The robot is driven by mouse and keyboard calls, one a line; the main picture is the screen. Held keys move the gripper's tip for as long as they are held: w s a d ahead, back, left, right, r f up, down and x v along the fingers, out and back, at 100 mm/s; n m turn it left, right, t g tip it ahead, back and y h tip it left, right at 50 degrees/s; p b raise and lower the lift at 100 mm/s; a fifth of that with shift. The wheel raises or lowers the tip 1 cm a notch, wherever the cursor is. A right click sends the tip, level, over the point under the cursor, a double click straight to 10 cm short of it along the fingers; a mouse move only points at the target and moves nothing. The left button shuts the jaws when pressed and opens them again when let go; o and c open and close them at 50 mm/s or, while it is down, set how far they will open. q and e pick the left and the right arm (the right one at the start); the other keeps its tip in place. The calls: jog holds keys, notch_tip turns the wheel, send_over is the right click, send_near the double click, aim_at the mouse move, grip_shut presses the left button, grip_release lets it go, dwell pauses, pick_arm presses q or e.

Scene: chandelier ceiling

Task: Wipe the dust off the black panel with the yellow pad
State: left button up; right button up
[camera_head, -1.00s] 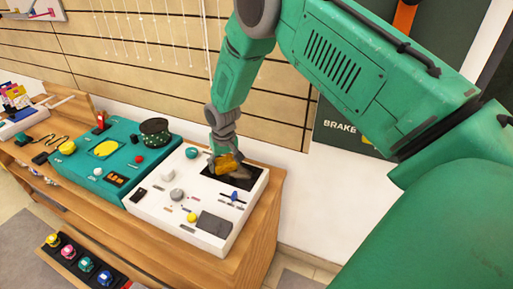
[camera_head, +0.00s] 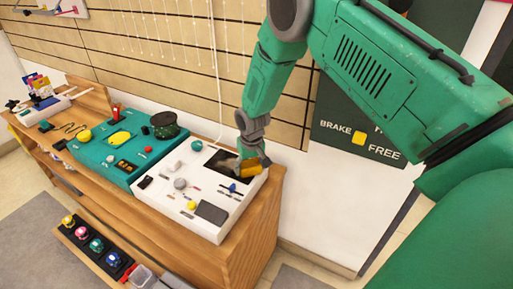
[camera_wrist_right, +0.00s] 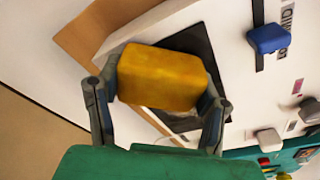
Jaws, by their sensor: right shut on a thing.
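The black panel (camera_head: 222,158) is a dark rectangle set in the top of a white console (camera_head: 165,185). My right gripper (camera_head: 252,160) is shut on the yellow pad (camera_head: 250,171), at the right end of the panel. In the right wrist view, the pad (camera_wrist_right: 160,78) sits between the two fingers of the gripper (camera_wrist_right: 157,92). It covers part of the panel (camera_wrist_right: 197,42). Whether the pad touches the panel is unclear. A greyish patch, perhaps dust, shows on the panel left of the pad. My left gripper is out of view.
The white console carries a blue slider (camera_wrist_right: 268,38), knobs and a grey plate (camera_head: 211,212). A teal console (camera_head: 120,150) with a dark round drum (camera_head: 165,125) stands to the left. Both rest on a wooden bench (camera_head: 240,235) against a slatted wall (camera_head: 150,60).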

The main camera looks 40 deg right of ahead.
jog(key=shift+s+r+p, duration=0.25)
jog(key=shift+r+p, duration=0.5)
jog(key=shift+r, duration=0.4)
notch_tip(320, 180, up, 2)
jog(key=shift+w+r+p, duration=0.1)
jog(key=shift+w+p, duration=0.05)
jog(key=shift+p, duration=0.8)
jog(key=shift+a+r+p, duration=0.1)
jog(key=shift+r+p, duration=0.55)
jog(key=shift+r, duration=0.15)
jog(key=shift+r+p, duration=0.8)
jog(key=shift+r, duration=0.05)
